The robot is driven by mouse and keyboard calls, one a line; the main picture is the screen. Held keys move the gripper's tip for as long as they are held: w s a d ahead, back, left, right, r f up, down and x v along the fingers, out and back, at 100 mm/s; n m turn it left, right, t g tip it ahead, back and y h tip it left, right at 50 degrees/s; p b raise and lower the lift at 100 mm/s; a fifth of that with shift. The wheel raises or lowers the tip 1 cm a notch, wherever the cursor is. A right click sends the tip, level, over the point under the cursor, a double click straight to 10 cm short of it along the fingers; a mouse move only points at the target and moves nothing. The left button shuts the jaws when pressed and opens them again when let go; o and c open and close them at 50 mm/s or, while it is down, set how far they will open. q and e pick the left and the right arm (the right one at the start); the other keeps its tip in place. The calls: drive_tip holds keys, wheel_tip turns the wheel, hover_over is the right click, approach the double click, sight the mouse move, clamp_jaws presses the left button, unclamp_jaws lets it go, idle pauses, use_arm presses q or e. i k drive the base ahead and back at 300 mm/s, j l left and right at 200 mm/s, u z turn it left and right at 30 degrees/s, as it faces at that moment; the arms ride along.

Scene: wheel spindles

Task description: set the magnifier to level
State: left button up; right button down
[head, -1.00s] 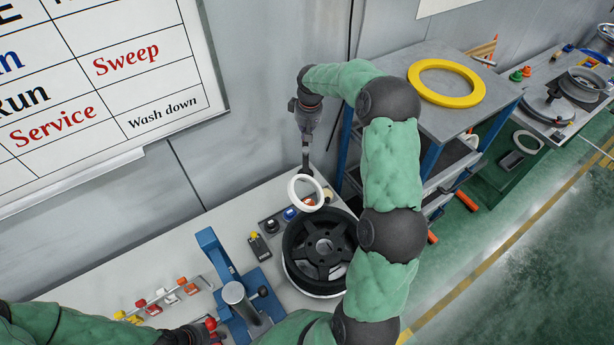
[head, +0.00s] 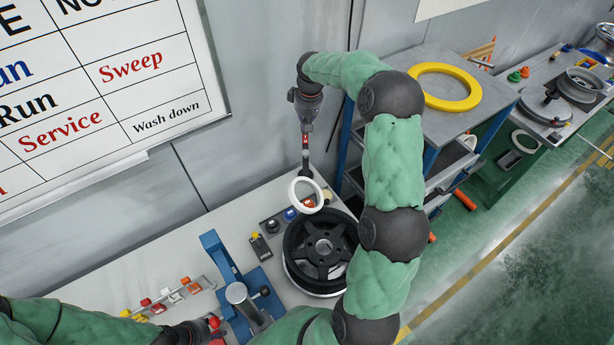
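The magnifier appears to be the white ring (head: 291,197), which hangs tilted over the back of the bench beside a black wheel. My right arm reaches up and over, and its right gripper (head: 306,172) points down at the ring's top edge. The gripper looks narrow here and seems to touch the ring or its dark mount. Whether its fingers are closed on it is too small to tell. My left gripper (head: 208,332) is low at the picture's bottom edge, partly cut off, away from the ring, and its fingers are not clear.
The black spoked wheel (head: 300,258) sits on the bench, partly behind my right arm. A blue press-like fixture (head: 222,258) and several coloured clamps (head: 172,295) stand to its left. A grey shelf cart (head: 450,56) with a yellow ring (head: 425,92) stands at the right.

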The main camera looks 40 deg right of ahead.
sight(306, 179)
drive_tip(key=k, duration=1)
